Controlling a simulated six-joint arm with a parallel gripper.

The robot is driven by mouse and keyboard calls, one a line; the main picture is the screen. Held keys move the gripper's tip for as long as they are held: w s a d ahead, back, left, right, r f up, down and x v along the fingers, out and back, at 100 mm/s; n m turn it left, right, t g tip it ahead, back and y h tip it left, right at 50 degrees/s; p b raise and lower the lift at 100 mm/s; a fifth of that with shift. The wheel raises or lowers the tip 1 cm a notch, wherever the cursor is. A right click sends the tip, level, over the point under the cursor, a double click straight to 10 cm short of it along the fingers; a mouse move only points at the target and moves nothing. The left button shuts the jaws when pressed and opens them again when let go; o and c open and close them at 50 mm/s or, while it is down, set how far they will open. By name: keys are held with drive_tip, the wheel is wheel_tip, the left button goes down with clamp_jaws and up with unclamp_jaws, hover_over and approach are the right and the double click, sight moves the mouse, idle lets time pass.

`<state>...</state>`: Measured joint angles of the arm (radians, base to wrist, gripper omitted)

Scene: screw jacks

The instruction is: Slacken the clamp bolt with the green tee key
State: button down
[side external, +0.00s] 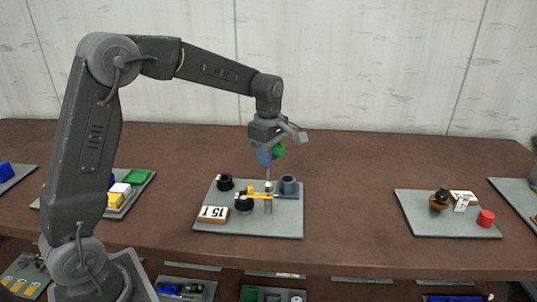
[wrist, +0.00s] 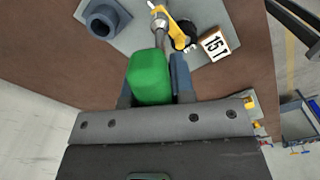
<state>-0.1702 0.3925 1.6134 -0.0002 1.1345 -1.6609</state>
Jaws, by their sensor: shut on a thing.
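My gripper (side external: 266,157) is shut on the green handle of the tee key (side external: 280,151), above the middle plate. In the wrist view the green tee key (wrist: 150,78) sits between the blue-grey fingers (wrist: 153,90). Its grey shank points down towards a yellow clamp arm (side external: 262,195), which also shows in the wrist view (wrist: 174,30). The shank's lower end is at or just above the clamp's end; I cannot tell whether it is seated on the bolt. The clamp bolt's head is not clearly visible.
The grey plate (side external: 240,224) also carries a white number block (side external: 213,213), black round parts (side external: 225,183) and a blue-grey socket (side external: 289,186). Another plate (side external: 430,224) with a red cylinder (side external: 486,218) stands right. Brown table between the plates is clear.

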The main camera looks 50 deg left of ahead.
drive_tip(key=shift+f, duration=0.8)
idle(0.4)
drive_tip(key=n, duration=0.5)
drive_tip(key=shift+n, duration=2.3)
drive_tip(key=shift+r, duration=0.2)
drive_tip(key=shift+r, duration=0.6)
drive_tip(key=shift+r, duration=3.5)
